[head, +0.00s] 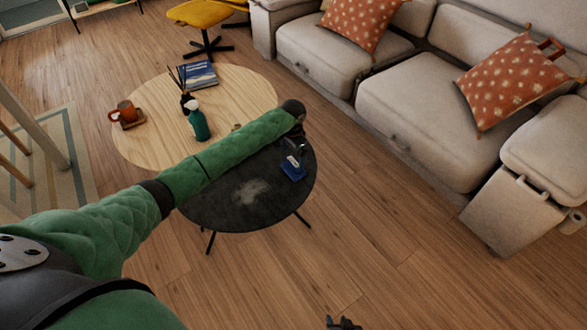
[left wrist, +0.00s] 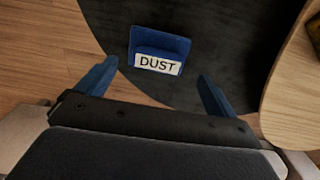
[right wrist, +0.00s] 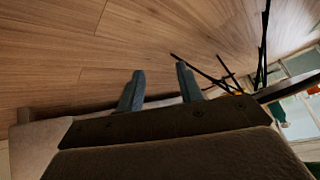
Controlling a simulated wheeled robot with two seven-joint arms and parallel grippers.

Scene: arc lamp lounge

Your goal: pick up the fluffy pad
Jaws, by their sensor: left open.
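A blue block with a white label reading "DUST" (left wrist: 160,45), which I take for the pad, lies on the round black table (head: 215,212). It shows as a small blue piece (head: 292,172) near the table's right edge in the head view; I cannot make out its fluffy side. My left gripper (head: 297,150) is over that edge, open and empty. In the left wrist view its fingers (left wrist: 158,72) stand apart, with the block ahead between their tips. My right gripper (right wrist: 160,72) is open and empty over the floor, barely showing at the bottom of the head view.
A pale dusty patch (head: 243,191) lies on the black table. A beige sofa (head: 420,105) stands to the right. The wooden floor between is clear.

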